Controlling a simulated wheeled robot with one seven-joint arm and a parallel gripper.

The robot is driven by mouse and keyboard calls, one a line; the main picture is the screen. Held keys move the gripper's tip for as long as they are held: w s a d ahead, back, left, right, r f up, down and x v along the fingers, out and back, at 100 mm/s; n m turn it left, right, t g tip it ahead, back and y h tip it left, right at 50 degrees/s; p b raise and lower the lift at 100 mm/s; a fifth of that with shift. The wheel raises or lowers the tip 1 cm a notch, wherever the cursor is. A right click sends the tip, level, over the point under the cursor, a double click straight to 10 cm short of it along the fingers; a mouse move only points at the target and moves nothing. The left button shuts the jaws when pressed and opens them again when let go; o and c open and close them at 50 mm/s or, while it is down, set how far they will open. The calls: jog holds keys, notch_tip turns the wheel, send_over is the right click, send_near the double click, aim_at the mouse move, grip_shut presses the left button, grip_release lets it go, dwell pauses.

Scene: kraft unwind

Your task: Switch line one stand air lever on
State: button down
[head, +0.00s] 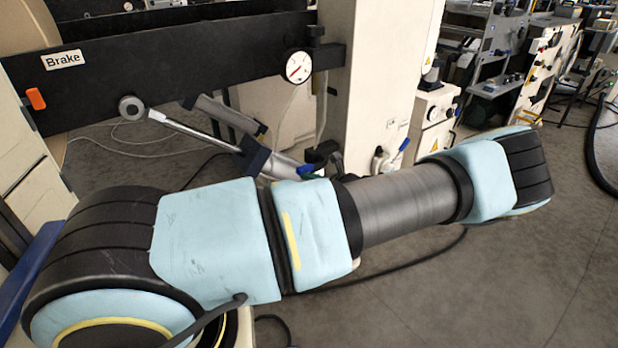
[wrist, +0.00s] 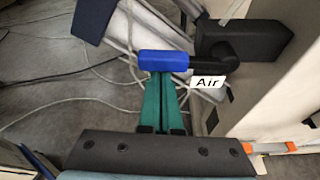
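In the wrist view the air lever (wrist: 163,61) is a blue handle that sticks out to the left from a black valve body (wrist: 245,44). A white "Air" label (wrist: 207,82) sits just below it. My gripper (wrist: 161,76) shows there as two green fingers, side by side with almost no gap between them. Their tips are at the lower edge of the blue handle; I cannot tell whether they touch it. Nothing shows between the fingers. In the head view a small blue handle (head: 311,170) beside the cream column appears to be this lever; my gripper is not visible there.
The cream column (head: 380,80) carries a dial gauge (head: 298,67) beside it on the black "Brake" beam (head: 180,55). Another blue handle (head: 404,144) is on the column's right side. A cylinder (wrist: 150,25) and loose hoses lie behind the lever.

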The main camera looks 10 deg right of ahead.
aim_at(304, 167)
notch_tip(304, 167, up, 3)
jog(key=m+y+p, duration=0.1)
jog(key=m+p, duration=0.1)
jog(key=shift+w+d+m+g+y, duration=0.15)
jog(key=shift+m+g+y, duration=0.15)
jog(key=shift+y, duration=0.1)
jog(key=w+d+r+m+y+b, duration=0.1)
jog(key=d+r+m+y, duration=0.3)
jog(key=m, duration=0.5)
jog(key=shift+w+d+r, duration=0.7)
jog(key=shift+w+d, duration=0.05)
jog(key=shift+d, duration=0.05)
jog(key=shift+d+r, duration=0.1)
jog(key=s+d, duration=0.3)
jog(key=s, duration=0.5)
jog(key=shift+s+d, duration=0.15)
jog(key=shift+s, duration=0.25)
